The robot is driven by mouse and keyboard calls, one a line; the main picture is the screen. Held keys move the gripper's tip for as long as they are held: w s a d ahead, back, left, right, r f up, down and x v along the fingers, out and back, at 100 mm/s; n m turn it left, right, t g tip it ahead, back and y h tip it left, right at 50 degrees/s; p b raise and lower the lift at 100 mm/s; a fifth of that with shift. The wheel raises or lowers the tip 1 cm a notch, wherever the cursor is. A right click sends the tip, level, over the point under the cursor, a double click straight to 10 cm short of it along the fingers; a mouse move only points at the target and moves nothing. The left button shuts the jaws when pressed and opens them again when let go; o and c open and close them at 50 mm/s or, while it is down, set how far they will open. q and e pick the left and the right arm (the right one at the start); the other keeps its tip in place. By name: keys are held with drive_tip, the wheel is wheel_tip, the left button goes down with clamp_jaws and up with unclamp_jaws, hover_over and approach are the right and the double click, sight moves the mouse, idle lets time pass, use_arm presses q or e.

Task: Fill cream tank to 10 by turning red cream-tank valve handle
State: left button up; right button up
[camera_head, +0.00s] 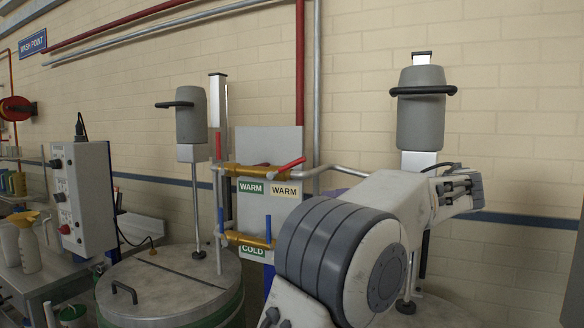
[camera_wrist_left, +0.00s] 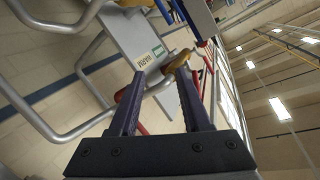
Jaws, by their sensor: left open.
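The valve panel (camera_head: 268,145) stands on the back wall, with a green WARM label (camera_head: 250,187) and a cream WARM label (camera_head: 285,190) under a brass pipe. A red handle (camera_head: 291,163) sticks up to the right above the cream label. My left arm fills the head view's lower middle and hides its gripper there. In the left wrist view, my left gripper (camera_wrist_left: 158,75) is open, its fingers reaching toward the panel (camera_wrist_left: 135,38) and the cream label (camera_wrist_left: 145,60). Red parts (camera_wrist_left: 122,96) show beside and between the fingers. Whether they touch a finger, I cannot tell.
A tank with a grey lid (camera_head: 165,285) and green rim stands at left. Part of another lid (camera_head: 432,312) shows behind my arm. Blue handles (camera_head: 268,228) sit lower on the panel. A bent metal pipe (camera_head: 345,171) runs right from it.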

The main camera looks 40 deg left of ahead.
sight(286, 168)
use_arm(q)
drive_tip(key=a+r+n+g+p, duration=0.1)
drive_tip(key=a+r+n, duration=0.1)
drive_tip(key=a, duration=0.2)
drive_tip(key=s+a+r+n+g+y, duration=0.1)
drive_tip(key=a+r+n, duration=0.1)
drive_tip(key=a, duration=0.2)
drive_tip(key=s+a+r+n+g+y+p, duration=0.1)
drive_tip(key=a+r+n, duration=0.1)
drive_tip(key=a+r, duration=0.1)
drive_tip(key=shift+s+a+g+p, duration=0.25)
drive_tip(key=shift+a+g+p, duration=0.1)
drive_tip(key=shift+a, duration=0.35)
drive_tip(key=shift+a+f, duration=0.2)
drive_tip(key=shift+a, duration=0.5)
clamp_jaws()
